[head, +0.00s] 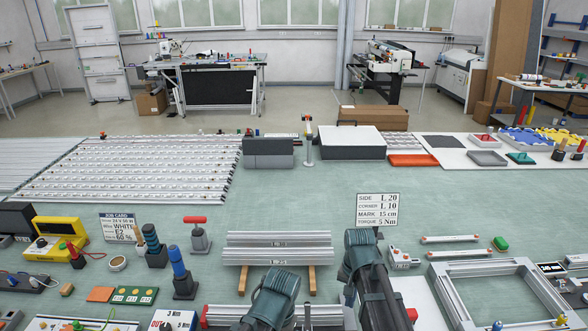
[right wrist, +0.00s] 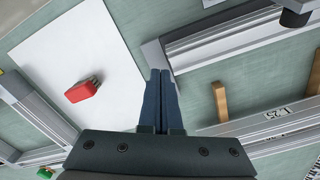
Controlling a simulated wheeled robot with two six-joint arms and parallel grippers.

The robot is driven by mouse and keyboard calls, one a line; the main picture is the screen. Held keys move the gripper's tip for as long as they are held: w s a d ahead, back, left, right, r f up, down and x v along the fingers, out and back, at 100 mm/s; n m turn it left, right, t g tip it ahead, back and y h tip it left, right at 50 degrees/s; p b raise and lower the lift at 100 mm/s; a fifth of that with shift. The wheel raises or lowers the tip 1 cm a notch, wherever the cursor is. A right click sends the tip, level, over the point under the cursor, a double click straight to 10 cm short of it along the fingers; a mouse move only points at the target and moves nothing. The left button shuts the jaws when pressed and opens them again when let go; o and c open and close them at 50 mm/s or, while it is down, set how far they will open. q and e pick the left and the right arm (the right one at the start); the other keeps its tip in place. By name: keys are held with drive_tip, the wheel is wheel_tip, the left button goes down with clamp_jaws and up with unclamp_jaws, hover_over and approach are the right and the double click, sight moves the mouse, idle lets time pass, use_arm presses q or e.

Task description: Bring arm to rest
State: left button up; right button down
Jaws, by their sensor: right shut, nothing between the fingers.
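My right gripper (right wrist: 160,72) shows in the right wrist view, with its two dark blue fingers pressed together and nothing between them. Its tips are above the table beside the end of a grey metal rail. In the head view, my right arm (head: 375,285) rises from the bottom edge just right of centre. Its fingers are not clear there. My left arm (head: 270,300) shows at the bottom, left of the right arm. Its gripper fingers are not visible. The teal work table (head: 330,208) lies under both arms.
A rectangular metal frame (head: 500,290) is at right. A sign (head: 378,209) stands beyond. The table's middle is clear.

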drive_tip(key=s+a+n+h, duration=0.1)
drive_tip(key=s+a+n, duration=0.7)
drive_tip(key=s, duration=0.5)
drive_tip(key=shift+s+a+n, duration=0.2)
drive_tip(key=shift+s+n, duration=0.1)
drive_tip(key=shift+n, duration=0.1)
drive_tip(key=shift+r, duration=0.1)
